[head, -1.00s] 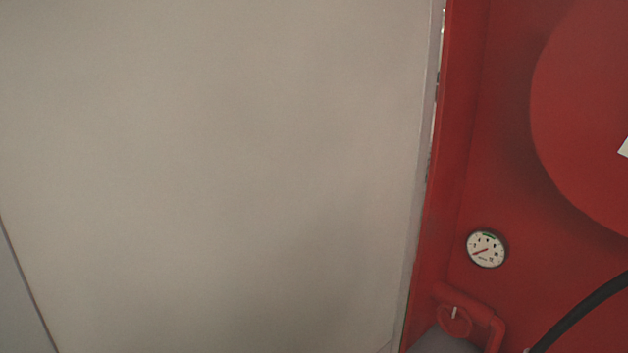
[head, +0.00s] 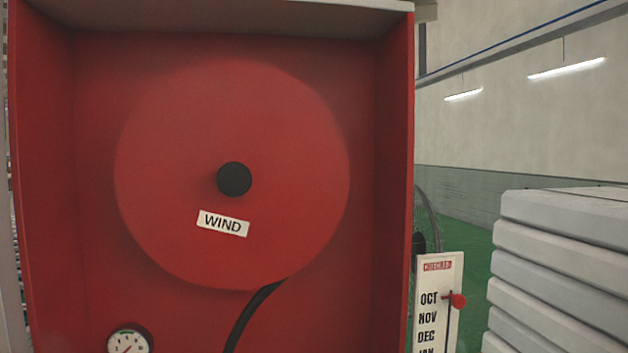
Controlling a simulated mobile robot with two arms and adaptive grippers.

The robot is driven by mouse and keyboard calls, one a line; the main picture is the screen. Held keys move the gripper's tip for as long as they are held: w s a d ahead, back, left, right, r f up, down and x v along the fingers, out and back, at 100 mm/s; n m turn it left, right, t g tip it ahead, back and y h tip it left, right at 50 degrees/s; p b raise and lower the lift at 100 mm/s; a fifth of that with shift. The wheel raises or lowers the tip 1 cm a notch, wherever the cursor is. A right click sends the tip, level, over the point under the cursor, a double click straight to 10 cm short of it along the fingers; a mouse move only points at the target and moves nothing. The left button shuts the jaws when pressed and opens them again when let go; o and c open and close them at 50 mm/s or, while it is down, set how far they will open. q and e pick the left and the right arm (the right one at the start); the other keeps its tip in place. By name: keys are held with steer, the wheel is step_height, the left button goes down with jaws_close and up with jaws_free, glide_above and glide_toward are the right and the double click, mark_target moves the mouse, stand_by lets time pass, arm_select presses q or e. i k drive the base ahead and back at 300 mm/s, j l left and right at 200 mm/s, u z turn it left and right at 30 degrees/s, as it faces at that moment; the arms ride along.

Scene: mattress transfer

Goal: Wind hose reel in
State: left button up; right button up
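The hose reel (head: 180,120) is a large red disc inside an open red cabinet (head: 394,180) in the head view. A black round hub or knob (head: 234,179) sits at its centre. A white label (head: 223,223) reading "WIND" is tilted below the hub. A black hose (head: 250,314) hangs from the reel's lower edge and leaves the bottom of the picture, so its far end is hidden. Neither of my grippers shows.
A pressure gauge (head: 129,341) is at the cabinet's lower left. A month card (head: 453,275) with a red pointer hangs right of the cabinet. Stacked pale mattresses (head: 570,265) stand at the right. Green floor shows between them, and a wall with lights lies behind.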

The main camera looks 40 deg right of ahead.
mark_target(230, 174)
steer(key=z, duration=0.65)
